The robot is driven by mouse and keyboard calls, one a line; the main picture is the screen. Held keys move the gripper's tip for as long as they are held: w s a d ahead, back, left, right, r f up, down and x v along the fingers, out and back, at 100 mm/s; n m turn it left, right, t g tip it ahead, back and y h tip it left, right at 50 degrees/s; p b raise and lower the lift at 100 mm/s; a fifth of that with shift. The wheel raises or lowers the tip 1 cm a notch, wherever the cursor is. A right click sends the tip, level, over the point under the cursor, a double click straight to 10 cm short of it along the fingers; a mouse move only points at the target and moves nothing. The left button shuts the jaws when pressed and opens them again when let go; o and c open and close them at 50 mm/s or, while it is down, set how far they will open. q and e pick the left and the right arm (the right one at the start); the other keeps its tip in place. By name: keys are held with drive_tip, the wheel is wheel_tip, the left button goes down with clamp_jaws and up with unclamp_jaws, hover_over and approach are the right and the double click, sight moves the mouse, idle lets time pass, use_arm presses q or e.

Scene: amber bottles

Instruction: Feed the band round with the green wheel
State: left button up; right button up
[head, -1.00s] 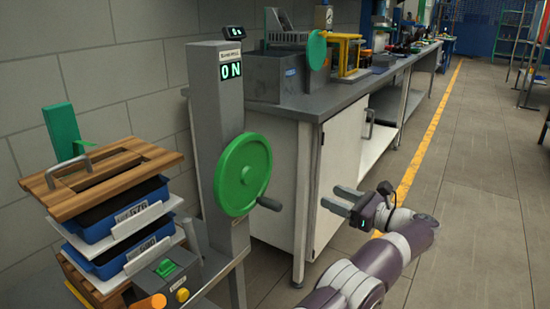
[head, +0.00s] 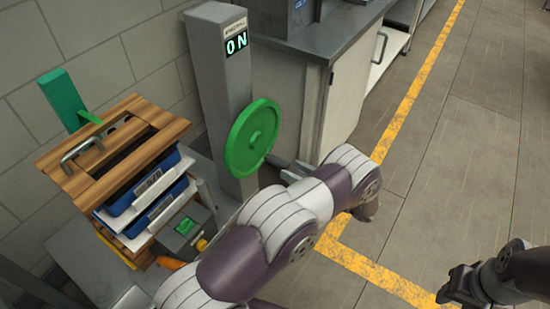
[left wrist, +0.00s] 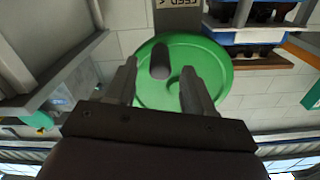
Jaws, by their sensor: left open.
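The green wheel (head: 252,138) is on the side of a grey column (head: 218,85). In the left wrist view the wheel (left wrist: 205,68) faces my fingers, and its dark handle (left wrist: 160,60) appears between them, apart from both. My left gripper (head: 285,166) is open and empty, close to the wheel's lower right side in the head view. Its two fingers (left wrist: 158,82) show in the wrist view. The handle is hidden in the head view. My right gripper (head: 465,287) is at the lower right, far from the wheel; its jaws are unclear. I cannot make out a band.
A stack of blue trays (head: 150,190) under a wooden frame (head: 125,150) stands left of the column. A grey bench (head: 340,45) stands behind the wheel. The floor at right is clear, with yellow lines.

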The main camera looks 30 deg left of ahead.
sight(266, 157)
use_arm(q)
drive_tip(key=a, duration=0.6)
drive_tip(key=shift+w+a, duration=0.25)
drive_tip(key=shift+a, duration=0.1)
clamp_jaws()
drive_tip(key=shift+w+n, duration=0.15)
drive_tip(key=shift+n, duration=0.15)
